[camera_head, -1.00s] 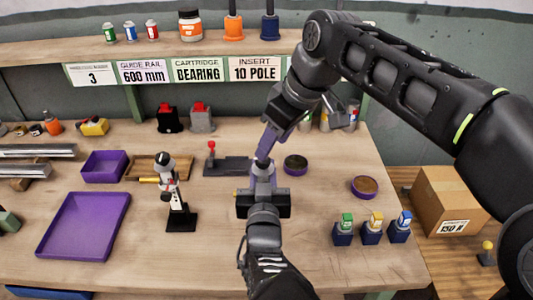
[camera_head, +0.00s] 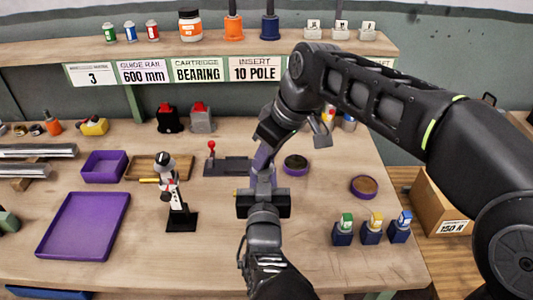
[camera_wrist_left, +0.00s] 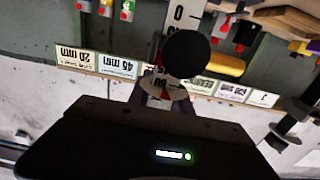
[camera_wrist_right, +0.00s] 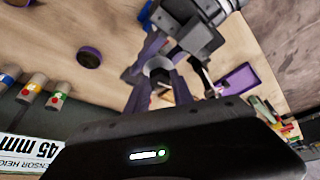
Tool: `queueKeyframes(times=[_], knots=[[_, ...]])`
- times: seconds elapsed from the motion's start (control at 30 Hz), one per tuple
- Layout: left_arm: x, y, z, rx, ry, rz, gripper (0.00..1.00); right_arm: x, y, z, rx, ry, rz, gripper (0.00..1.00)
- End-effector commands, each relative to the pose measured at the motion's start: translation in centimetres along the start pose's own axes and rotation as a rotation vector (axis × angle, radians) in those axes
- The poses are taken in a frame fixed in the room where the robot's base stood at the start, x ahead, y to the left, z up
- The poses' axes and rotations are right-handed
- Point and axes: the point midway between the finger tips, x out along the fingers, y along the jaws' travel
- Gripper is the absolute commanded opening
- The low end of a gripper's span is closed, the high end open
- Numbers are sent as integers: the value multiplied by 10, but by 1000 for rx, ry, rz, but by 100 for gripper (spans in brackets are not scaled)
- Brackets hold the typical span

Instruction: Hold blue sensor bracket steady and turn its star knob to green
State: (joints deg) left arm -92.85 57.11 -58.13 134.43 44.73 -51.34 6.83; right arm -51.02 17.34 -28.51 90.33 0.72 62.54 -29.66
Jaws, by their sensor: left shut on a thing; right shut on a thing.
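My left gripper (camera_head: 263,178) comes up from the bottom middle in the head view and is shut, its black body over the table. My right gripper (camera_head: 265,160) reaches down from the upper right and meets it, also shut. The held part is mostly hidden between the purple fingers, so its blue body and any green mark cannot be made out. In the right wrist view a dark round piece with a pale ring (camera_wrist_right: 157,68) sits between the fingers. In the left wrist view a black round knob-like piece (camera_wrist_left: 187,52) stands above a grey collar.
A white-and-black device on a stand (camera_head: 172,190) stands left of the grippers. A purple tray (camera_head: 84,226) lies at the left. Three dark blue blocks with green, yellow and blue tops (camera_head: 371,232) stand at the right. A round purple dish (camera_head: 363,187) sits behind them.

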Motion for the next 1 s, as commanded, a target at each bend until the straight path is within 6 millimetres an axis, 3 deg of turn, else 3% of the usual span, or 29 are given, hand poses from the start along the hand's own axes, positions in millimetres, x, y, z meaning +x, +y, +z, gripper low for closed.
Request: queueKeyframes(times=[0.3, 0.73, 1.0], knots=[[0, 0, -1, -1, 2, 0, 0, 0, 0, 0, 0, 0, 1, 0], [0, 0, -1, -1, 2, 0, 0, 0, 0, 0, 28, -1, 13, 0], [0, 0, -1, 0, 2, -1, 0, 0, -1, 0, 146, -1, 61, 0]])
